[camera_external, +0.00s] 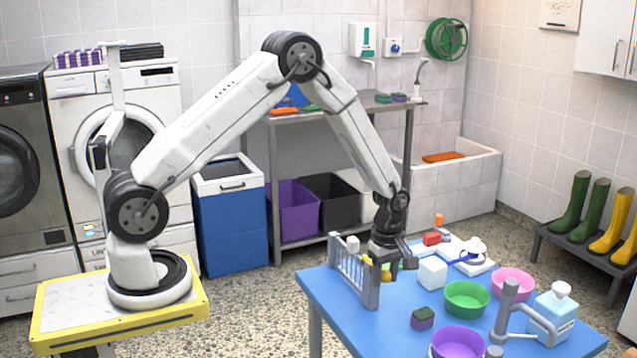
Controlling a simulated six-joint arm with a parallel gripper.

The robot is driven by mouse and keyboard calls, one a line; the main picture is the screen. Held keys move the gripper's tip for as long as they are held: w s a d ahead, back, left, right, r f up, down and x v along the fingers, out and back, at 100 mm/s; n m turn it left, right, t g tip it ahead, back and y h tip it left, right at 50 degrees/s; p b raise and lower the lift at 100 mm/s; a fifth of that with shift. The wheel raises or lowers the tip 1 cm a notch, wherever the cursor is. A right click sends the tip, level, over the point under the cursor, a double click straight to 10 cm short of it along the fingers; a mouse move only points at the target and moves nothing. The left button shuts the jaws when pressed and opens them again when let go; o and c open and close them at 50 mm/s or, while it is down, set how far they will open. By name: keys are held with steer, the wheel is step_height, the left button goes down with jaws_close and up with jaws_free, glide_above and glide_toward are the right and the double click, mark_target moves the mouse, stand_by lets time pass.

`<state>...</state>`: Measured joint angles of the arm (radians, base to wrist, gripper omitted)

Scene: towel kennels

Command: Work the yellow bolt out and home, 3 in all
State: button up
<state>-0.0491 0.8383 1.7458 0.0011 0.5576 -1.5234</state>
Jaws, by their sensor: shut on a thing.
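My gripper (384,263) points down at the blue table's left side, beside a small grey barred gate (354,269). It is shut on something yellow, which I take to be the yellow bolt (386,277). Only small yellow bits show below and beside the dark jaws, so the bolt's full shape and how far it is slid are hidden.
On the blue table (405,322) stand a white block (432,273), green bowl (466,299), pink bowl (512,283), purple bowl (457,343), grey tap-like fixture (508,310) and blue bottle (553,316). A white board with a red block (431,239) lies behind the gripper.

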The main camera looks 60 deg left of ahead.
steer(key=shift+d, duration=1.3)
steer(key=shift+a, duration=1.8)
stand_by(0.3)
steer(key=o, duration=1.2)
steer(key=shift+r, duration=0.1)
steer(key=shift+r, duration=4.95)
